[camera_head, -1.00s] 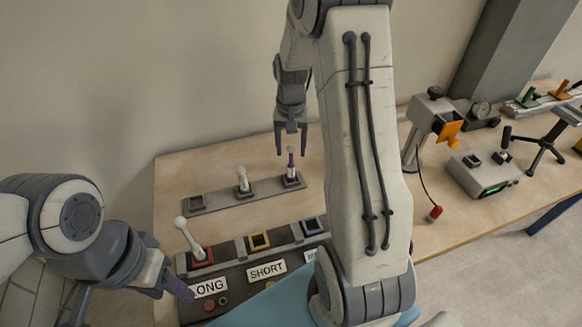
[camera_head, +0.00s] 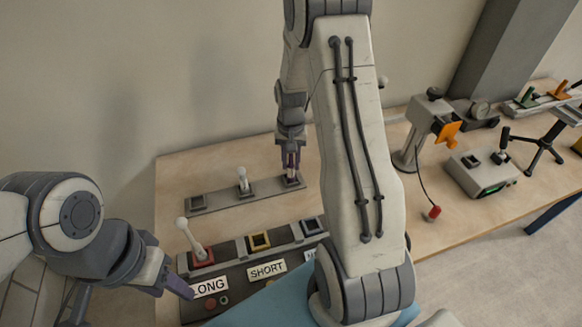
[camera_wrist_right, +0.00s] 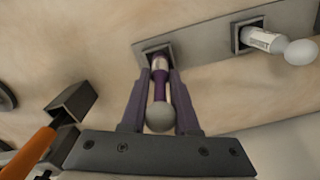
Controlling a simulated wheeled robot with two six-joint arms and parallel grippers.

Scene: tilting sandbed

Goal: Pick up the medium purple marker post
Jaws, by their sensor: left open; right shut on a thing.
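The purple marker post (camera_wrist_right: 160,88) has a purple and pale shaft and a round grey knob. It stands in the right-end socket of the grey rack (camera_head: 222,197), and its base is still within the socket in the right wrist view. My right gripper (camera_head: 291,170) points down around it, shut on its shaft, one finger on each side; the knob sits between the fingers near the palm. In the head view the fingers partly hide the post (camera_head: 291,160). My left gripper (camera_head: 130,300) is open and empty at the lower left, beside the labelled panel.
A white-knobbed post (camera_head: 243,182) stands in the rack's middle socket; the left socket (camera_head: 197,202) is empty. The dark panel (camera_head: 235,300) has a post in its red socket (camera_head: 202,257), and empty yellow (camera_head: 259,241) and blue (camera_head: 312,225) sockets. Instruments stand on the right.

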